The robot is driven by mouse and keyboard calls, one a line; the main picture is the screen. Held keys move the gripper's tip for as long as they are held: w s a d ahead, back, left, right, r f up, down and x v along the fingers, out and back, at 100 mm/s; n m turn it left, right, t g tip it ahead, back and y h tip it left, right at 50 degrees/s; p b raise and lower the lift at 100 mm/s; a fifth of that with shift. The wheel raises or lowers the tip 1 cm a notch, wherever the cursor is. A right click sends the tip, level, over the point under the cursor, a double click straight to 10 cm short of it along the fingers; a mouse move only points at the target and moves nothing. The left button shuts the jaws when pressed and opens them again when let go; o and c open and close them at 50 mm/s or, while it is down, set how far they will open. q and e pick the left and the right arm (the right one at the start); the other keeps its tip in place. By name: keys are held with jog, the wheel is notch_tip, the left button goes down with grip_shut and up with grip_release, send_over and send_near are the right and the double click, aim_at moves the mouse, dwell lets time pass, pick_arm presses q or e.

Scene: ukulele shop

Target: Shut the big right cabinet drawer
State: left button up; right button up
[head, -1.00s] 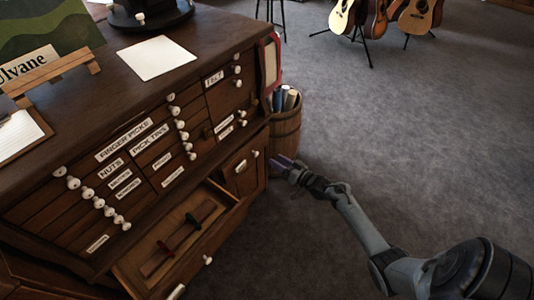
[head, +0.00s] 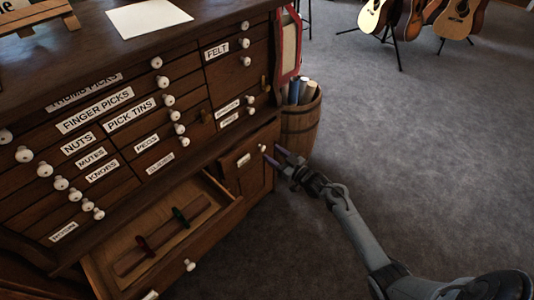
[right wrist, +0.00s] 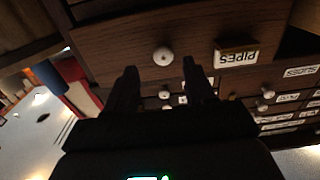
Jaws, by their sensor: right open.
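The dark wooden cabinet (head: 205,165) stands at the left in the head view. Its wide bottom drawer (head: 217,243) is pulled out, with a red and a green item inside. To the right of it is a large drawer front (head: 258,175) with a white knob (head: 263,148) and a label. In the right wrist view this front (right wrist: 110,42) appears upside down, labelled PIPES; how far it stands out is hard to tell. My right gripper (head: 275,155) is open and empty, its fingers pointing at this front near the knob (right wrist: 163,56). Contact cannot be told. My left gripper is not in view.
A wooden barrel (head: 302,125) with rolled items stands just beyond the cabinet's right end. A red-framed panel (head: 288,45) hangs on that end. Guitars on stands (head: 410,20) are at the back. The grey carpet (head: 400,130) to the right is clear.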

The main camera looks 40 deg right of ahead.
aim_at(264, 150)
jog(key=w, duration=0.2)
jog(key=w+a+b, duration=0.1)
jog(key=w, duration=0.1)
jog(key=shift+b, duration=0.3)
jog(key=shift+f, duration=0.1)
jog(key=shift+s, duration=0.1)
jog(key=shift+c, duration=1.7)
grip_shut()
